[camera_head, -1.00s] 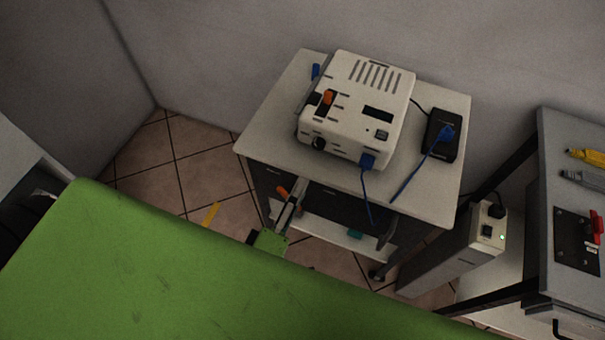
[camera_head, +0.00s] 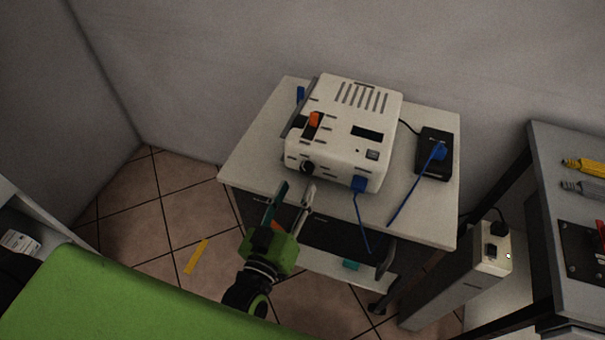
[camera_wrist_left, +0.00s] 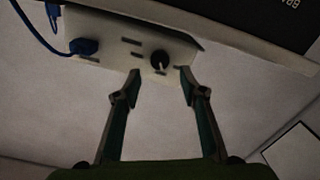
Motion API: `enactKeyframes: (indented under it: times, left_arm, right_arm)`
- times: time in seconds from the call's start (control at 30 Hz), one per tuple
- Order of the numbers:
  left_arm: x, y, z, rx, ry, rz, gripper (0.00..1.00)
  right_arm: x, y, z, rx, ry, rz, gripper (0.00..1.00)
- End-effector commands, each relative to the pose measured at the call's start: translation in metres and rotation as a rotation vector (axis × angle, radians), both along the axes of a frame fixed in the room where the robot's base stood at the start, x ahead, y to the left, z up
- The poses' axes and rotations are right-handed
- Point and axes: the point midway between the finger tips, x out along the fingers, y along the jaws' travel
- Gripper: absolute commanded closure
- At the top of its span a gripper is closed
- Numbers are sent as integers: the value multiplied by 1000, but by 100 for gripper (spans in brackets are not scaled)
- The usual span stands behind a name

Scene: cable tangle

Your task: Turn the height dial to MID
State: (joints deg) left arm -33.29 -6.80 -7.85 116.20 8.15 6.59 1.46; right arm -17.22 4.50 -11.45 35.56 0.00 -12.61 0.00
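The white box (camera_head: 344,130) stands on a small white-topped cart. A black round dial (camera_head: 307,168) sits on its front face, at the left end; its labels are too small to read. In the left wrist view the dial (camera_wrist_left: 160,60) shows a pale pointer mark. My left gripper (camera_head: 297,187) is just in front of the box, below the dial. It also shows in the left wrist view (camera_wrist_left: 160,73), fingers apart and empty, with the dial just beyond the gap between the tips. I see no contact. My right gripper is not in view.
An orange lever (camera_head: 315,118) stands on the box's top. A blue plug (camera_head: 359,184) with a hanging blue cable is right of the dial. A black adapter (camera_head: 434,152) lies on the cart top (camera_head: 248,160). A grey workbench (camera_head: 560,150) stands at the right.

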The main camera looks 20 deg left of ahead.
Motion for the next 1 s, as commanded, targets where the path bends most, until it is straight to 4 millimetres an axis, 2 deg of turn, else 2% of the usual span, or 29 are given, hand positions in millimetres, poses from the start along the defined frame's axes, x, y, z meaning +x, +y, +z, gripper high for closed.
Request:
enactKeyframes:
  times: [0.1,0.3,0.7,0.83,0.87,1.0]
  left_arm:
    - [23,0,2,-1,-3,1,62]
    - [45,-2,0,-1,-1,0,62]
    - [52,-2,-1,-1,0,0,62]
    - [52,-2,-1,-1,0,0,95]
    - [52,-2,-1,-1,0,0,100]
    - [52,-2,0,2,0,0,100]
  right_arm:
    - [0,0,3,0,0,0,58]
    - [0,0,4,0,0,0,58]
    - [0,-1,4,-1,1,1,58]
    - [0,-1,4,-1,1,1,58]
    - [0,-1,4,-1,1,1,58]
    - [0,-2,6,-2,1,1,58]
